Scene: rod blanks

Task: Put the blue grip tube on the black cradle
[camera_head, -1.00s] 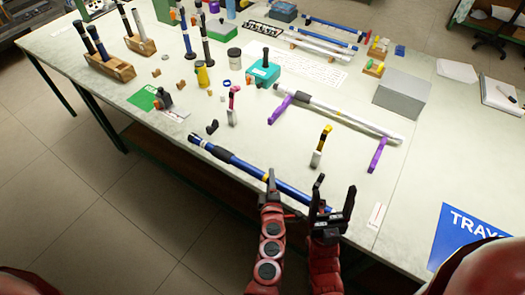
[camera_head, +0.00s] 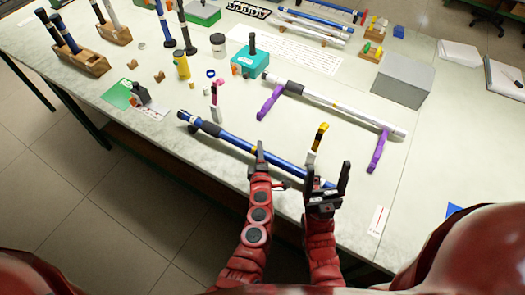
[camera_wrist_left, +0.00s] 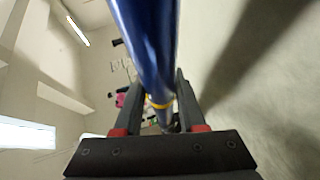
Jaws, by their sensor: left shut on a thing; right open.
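The blue grip tube (camera_head: 238,142) has a dark grip section and a yellow band. It lies slantwise across the front of the table in the head view. My left gripper (camera_head: 262,160) is shut on it near the middle. In the left wrist view the tube (camera_wrist_left: 148,40) runs between the two fingers. My right gripper (camera_head: 326,180) is open at the tube's right end; I cannot tell whether the tube lies between its fingers. A small dark piece, probably part of the black cradle (camera_head: 190,129), shows at the tube's left end, mostly hidden. I cannot tell whether they touch.
A white tube (camera_head: 340,106) rests on purple supports (camera_head: 377,152) behind. A white post with a yellow and black top (camera_head: 318,140) and a pink-topped post (camera_head: 215,105) stand close behind the blue tube. A grey box (camera_head: 402,80) stands at the right.

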